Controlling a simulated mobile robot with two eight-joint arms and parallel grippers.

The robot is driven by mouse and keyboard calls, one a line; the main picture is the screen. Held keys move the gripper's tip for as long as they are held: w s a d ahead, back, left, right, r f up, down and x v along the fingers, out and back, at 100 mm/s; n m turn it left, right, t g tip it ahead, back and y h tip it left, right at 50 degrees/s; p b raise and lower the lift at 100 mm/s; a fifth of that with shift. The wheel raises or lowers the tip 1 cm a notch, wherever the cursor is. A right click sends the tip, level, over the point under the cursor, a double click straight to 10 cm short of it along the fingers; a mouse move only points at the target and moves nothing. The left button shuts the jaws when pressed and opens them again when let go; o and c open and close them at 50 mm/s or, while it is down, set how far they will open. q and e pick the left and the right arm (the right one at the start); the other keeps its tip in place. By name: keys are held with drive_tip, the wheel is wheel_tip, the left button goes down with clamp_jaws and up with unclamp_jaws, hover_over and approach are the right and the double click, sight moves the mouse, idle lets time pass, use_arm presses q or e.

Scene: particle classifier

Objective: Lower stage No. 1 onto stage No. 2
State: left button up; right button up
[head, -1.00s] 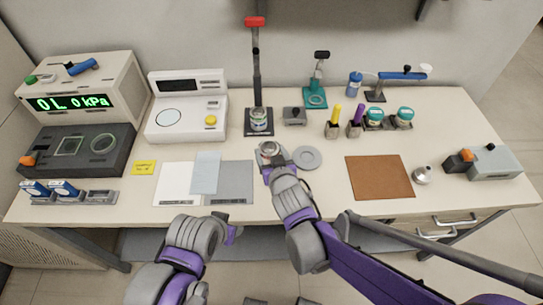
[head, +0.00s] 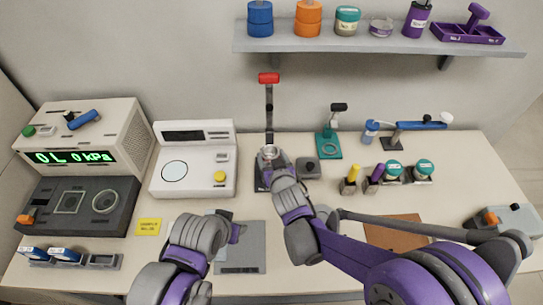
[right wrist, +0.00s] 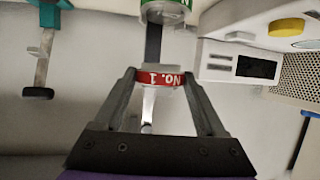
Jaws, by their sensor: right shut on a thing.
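My right gripper (head: 268,158) is shut on stage No. 1 (right wrist: 161,79), a ring with a red band reading "NO. 1", upside down in the right wrist view. In the head view stage No. 1 (head: 268,151) shows as a silver ring at the fingertips, in front of the post of a red-handled stand (head: 269,110). A clear piece with a green label (right wrist: 168,10), likely stage No. 2, is cut off at the top of the right wrist view, apart from stage No. 1. My arm hides it in the head view. My left gripper (head: 236,232) hangs at the table's front; its jaws are unclear.
A white instrument (head: 195,160) stands left of the stand. A small dark-grey box (head: 308,168) and a teal stand (head: 329,147) are close on its right. A wall shelf (head: 380,42) with jars hangs above. A grey mat (head: 242,245) lies in front.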

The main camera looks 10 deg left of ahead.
drive_tip(key=shift+s+f, duration=0.15)
drive_tip(key=shift+f, duration=0.6)
wheel_tip(320, 180, down, 2)
drive_tip(key=shift+f+b, duration=0.1)
drive_tip(key=shift+b, duration=0.7)
drive_tip(key=shift+f+b, duration=0.3)
drive_tip(key=shift+f, duration=0.05)
use_arm(q)
drive_tip(key=f, duration=0.1)
drive_tip(key=s+f, duration=0.1)
drive_tip(key=f, duration=0.1)
drive_tip(key=shift+s+f, duration=0.15)
drive_tip(key=shift+s, duration=0.05)
drive_tip(key=shift+f, duration=0.35)
drive_tip(key=shift+s+f+b, duration=0.15)
drive_tip(key=shift+f+b, duration=0.25)
drive_tip(key=shift+b, duration=0.2)
use_arm(e)
drive_tip(key=shift+f, duration=0.45)
drive_tip(key=o, duration=1.5)
